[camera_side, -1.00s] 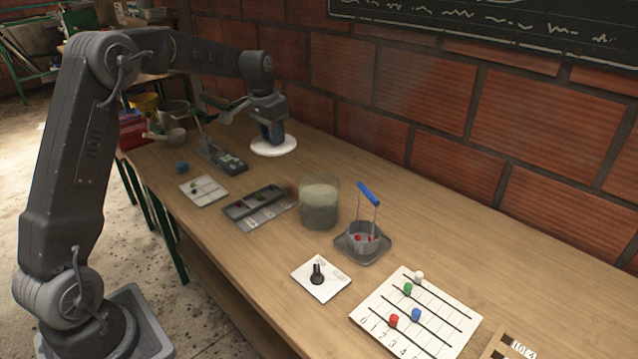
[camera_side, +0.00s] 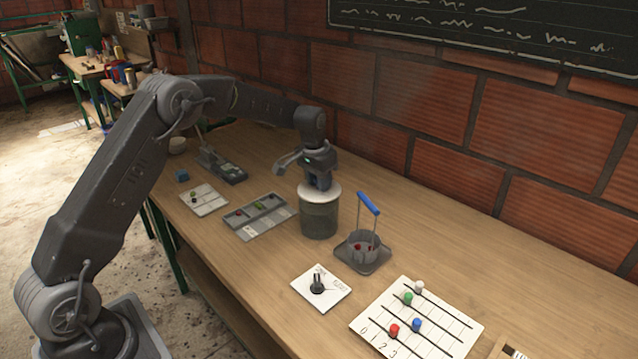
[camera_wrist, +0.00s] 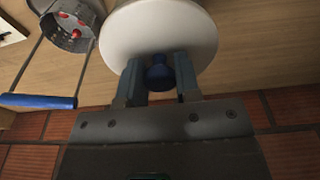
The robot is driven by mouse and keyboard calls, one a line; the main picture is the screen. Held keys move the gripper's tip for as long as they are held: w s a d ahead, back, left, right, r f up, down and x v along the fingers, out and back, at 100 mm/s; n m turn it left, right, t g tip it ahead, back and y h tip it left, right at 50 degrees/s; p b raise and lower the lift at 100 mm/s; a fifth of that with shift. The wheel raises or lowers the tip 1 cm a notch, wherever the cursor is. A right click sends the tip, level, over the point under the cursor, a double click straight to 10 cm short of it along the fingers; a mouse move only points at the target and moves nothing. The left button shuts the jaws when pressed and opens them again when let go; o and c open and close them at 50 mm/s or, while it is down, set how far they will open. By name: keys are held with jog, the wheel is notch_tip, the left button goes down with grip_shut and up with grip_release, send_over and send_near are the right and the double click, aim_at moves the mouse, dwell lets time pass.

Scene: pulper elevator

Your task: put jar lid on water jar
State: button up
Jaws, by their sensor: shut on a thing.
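The jar lid (camera_side: 320,188) is a white disc with a blue knob, and it lies at the mouth of the water jar (camera_side: 319,216), a grey-green glass cylinder on the table. My gripper (camera_side: 319,182) is above the jar, with its fingers around the knob. In the wrist view the lid (camera_wrist: 158,32) and its blue knob (camera_wrist: 160,74) show between my gripper's fingers (camera_wrist: 158,78). The lid hides the jar in that view. I cannot tell whether the lid fully rests on the rim.
A grey basket with a blue handle (camera_side: 368,203) stands close to the right of the jar. A compartment tray (camera_side: 262,214) lies to its left, and a white card with a black knob (camera_side: 320,288) in front. A numbered board with colored pegs (camera_side: 440,325) lies further right.

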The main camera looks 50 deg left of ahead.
jog(key=shift+f, duration=0.55)
jog(key=o, duration=0.9)
jog(key=shift+s+f, duration=0.15)
jog(key=shift+f, duration=0.05)
